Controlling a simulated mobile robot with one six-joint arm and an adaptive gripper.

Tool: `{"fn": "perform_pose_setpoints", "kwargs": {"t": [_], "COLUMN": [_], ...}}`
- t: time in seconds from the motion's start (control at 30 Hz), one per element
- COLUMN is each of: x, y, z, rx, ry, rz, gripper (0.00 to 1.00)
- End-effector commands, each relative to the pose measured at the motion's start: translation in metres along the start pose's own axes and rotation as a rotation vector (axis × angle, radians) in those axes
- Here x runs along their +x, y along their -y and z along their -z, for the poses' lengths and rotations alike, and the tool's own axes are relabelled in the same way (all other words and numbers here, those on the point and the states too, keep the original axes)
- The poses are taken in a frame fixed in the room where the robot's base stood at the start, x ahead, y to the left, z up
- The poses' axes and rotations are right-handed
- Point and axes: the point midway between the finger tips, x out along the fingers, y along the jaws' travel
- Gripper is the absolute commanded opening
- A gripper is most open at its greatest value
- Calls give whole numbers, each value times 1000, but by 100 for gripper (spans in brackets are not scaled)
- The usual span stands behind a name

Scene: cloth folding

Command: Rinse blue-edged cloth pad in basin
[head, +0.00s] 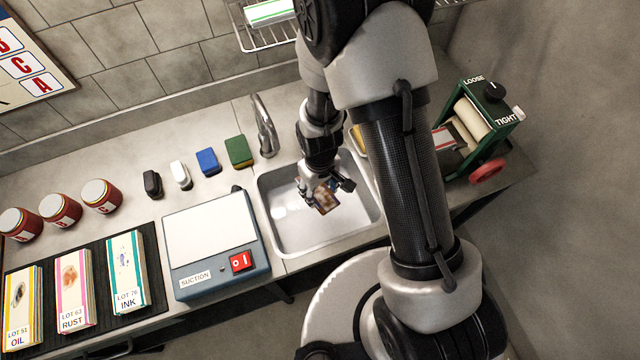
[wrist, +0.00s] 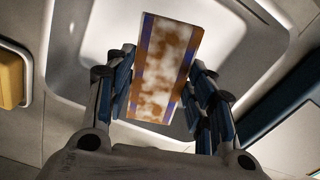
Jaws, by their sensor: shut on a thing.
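My gripper (head: 322,188) is down inside the sink basin (head: 280,236). It is shut on a cloth pad (head: 325,203). In the wrist view the pad (wrist: 166,62) is upright between the two fingers (wrist: 163,95). Its face is whitish with brown stains, and its side edges are blue with orange-brown stained stretches. The basin (wrist: 88,60) shows behind it as a pale, smooth bowl. I cannot tell whether the pad touches the basin floor or whether there is water. A metal faucet (head: 265,127) stands at the basin's back left.
A suction box (head: 215,245) with a red switch is left of the basin. Labelled cloth stacks (head: 75,285) and red jars (head: 60,210) stand farther left. Small blocks (head: 207,161) line the back. A green roller press (head: 480,130) stands right, beyond my arm.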

Motion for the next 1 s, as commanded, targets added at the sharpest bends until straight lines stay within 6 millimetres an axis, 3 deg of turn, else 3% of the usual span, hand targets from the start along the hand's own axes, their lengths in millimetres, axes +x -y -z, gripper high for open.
{"fn": "perform_pose_setpoints", "kwargs": {"t": [1.0], "x": [105], "y": [0], "z": [0], "rx": [1], "ry": [1], "rz": [0], "gripper": [26]}}
